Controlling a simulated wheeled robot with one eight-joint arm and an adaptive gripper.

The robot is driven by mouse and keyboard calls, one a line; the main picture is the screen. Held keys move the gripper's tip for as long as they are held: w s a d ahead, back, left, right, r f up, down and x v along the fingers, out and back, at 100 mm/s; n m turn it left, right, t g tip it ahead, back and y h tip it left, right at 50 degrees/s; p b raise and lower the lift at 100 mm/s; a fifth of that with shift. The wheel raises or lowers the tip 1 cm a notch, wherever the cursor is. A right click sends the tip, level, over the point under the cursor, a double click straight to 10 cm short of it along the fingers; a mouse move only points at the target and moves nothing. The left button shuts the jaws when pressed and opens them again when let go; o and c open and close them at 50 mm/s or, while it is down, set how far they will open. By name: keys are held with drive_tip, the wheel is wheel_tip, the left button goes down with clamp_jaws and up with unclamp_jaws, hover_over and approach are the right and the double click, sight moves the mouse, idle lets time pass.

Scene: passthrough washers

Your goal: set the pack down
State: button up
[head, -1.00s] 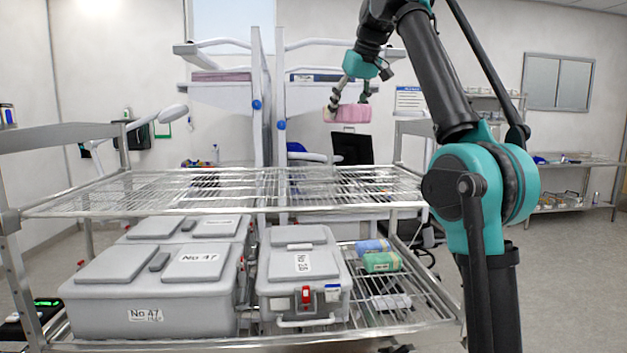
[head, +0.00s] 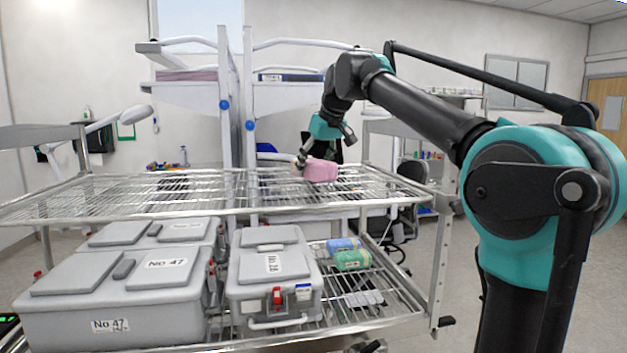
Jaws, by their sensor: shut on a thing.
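The pink pack (head: 320,170) is in my gripper (head: 318,160), at the right part of the cart's upper wire shelf (head: 200,191). My gripper is shut on the pack and reaches down to it from above. The pack is at about the level of the shelf's wires, towards the back. I cannot tell whether its underside touches the wires. The far finger is partly hidden by the pack.
The upper shelf is otherwise bare. On the lower shelf stand grey lidded boxes (head: 120,290), a smaller grey box (head: 272,283), a blue pack (head: 342,245) and a green pack (head: 352,260). White-framed carts (head: 285,95) stand behind.

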sight(326, 163)
drive_tip(key=shift+f, duration=1.95)
drive_tip(key=o, duration=1.5)
drive_tip(key=shift+f, duration=0.15)
drive_tip(key=v, duration=1.2)
drive_tip(key=shift+s, duration=0.1)
